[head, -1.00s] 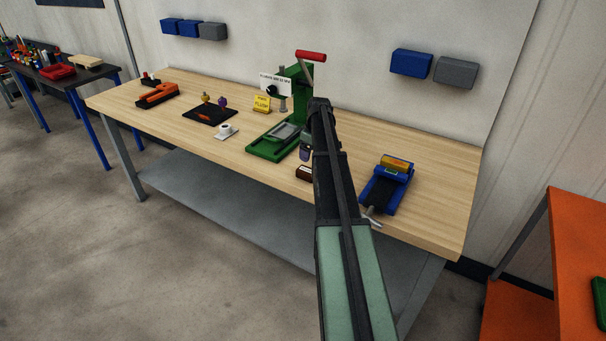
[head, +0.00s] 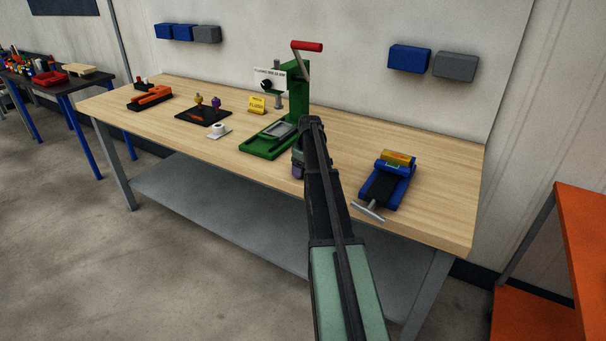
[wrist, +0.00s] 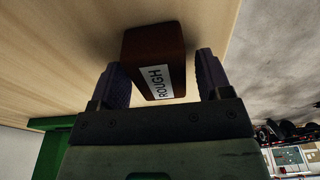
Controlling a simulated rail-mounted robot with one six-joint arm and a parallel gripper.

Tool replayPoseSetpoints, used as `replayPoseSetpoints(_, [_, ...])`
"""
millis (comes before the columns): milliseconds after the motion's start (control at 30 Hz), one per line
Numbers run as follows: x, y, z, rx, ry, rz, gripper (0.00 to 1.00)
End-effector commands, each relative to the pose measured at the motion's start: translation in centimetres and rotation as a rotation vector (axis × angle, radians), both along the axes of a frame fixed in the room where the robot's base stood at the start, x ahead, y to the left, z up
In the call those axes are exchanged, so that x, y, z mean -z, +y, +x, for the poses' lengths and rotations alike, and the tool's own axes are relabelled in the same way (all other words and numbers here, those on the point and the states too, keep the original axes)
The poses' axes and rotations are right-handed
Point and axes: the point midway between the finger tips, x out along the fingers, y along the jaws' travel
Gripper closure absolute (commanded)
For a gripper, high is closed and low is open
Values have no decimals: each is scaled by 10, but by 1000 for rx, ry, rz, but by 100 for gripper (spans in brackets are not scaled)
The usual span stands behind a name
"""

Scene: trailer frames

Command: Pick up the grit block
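The grit block is a dark brown block (wrist: 152,42) with a white label reading "ROUGH", seen in the wrist view against the wooden bench top. My gripper (wrist: 161,62) has its two dark fingers spread, one on each side of the block. A gap shows between the right finger and the block; the left finger is close to it, and I cannot tell if it touches. In the head view my gripper (head: 298,166) is low over the bench near its front edge, and the block is hidden behind it and my arm.
A green press (head: 268,141) with a red handle stands just left of my gripper. A blue vise (head: 383,184) stands to the right. Bare bench lies between gripper and vise.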

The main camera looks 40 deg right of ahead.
Motion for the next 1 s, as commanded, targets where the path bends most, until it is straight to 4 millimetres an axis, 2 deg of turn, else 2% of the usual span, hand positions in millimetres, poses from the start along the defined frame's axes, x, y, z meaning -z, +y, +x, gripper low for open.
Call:
replayPoseSetpoints(33, [0,0,0,0,0,0,37])
replayPoseSetpoints(300, [0,0,0,0,0,0,77])
replayPoseSetpoints(567, [-2,0,0,0,0,0,77])
replayPoseSetpoints(733, [-14,0,0,0,0,0,77])
replayPoseSetpoints(867, [-37,0,0,0,0,0,77])
replayPoseSetpoints(1000, [-78,0,0,0,0,0,77])
